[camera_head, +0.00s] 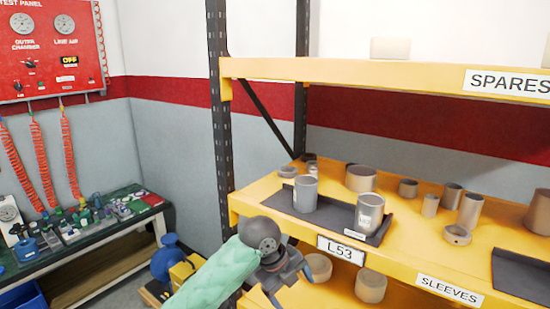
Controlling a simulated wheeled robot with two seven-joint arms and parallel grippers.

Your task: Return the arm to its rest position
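One of my arms, in a pale green sleeve, comes in from the lower left and ends in a dark round wrist joint. I take it for my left arm. Its dark gripper (290,285) is in front of the shelf's front edge, left of the L53 label (341,249). Its two fingers look spread, with nothing seen between them. My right gripper is not in view.
The yellow shelf rack (262,210) is close to the gripper. A dark tray (285,208) holds two grey sleeves (305,193) (369,212); several brown rings and cylinders stand around. At left are a cluttered bench (150,213) and a red test panel (50,85).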

